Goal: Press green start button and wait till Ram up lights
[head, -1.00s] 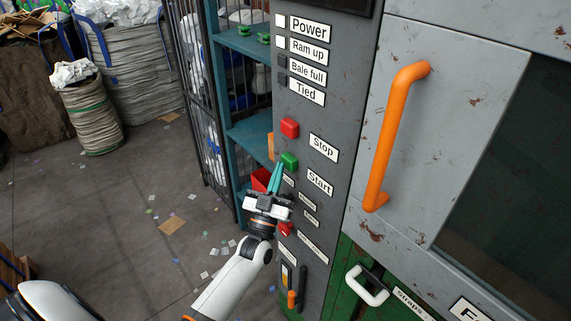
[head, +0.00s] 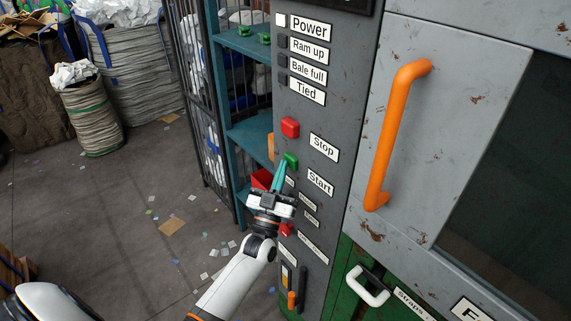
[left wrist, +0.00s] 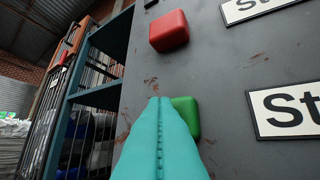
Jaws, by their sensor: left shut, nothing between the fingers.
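The Ram up lamp (head: 282,42) is dark. The Power lamp (head: 281,20) is lit white. The Bale full lamp (head: 282,61) and Tied lamp (head: 282,77) are dark. My right gripper is not in view.
A red stop button (head: 290,127) is just above the green one. Another red control (head: 286,229) is lower on the panel. An orange door handle (head: 390,140) sticks out at the right. Teal shelving (head: 250,130) stands behind the panel's left edge.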

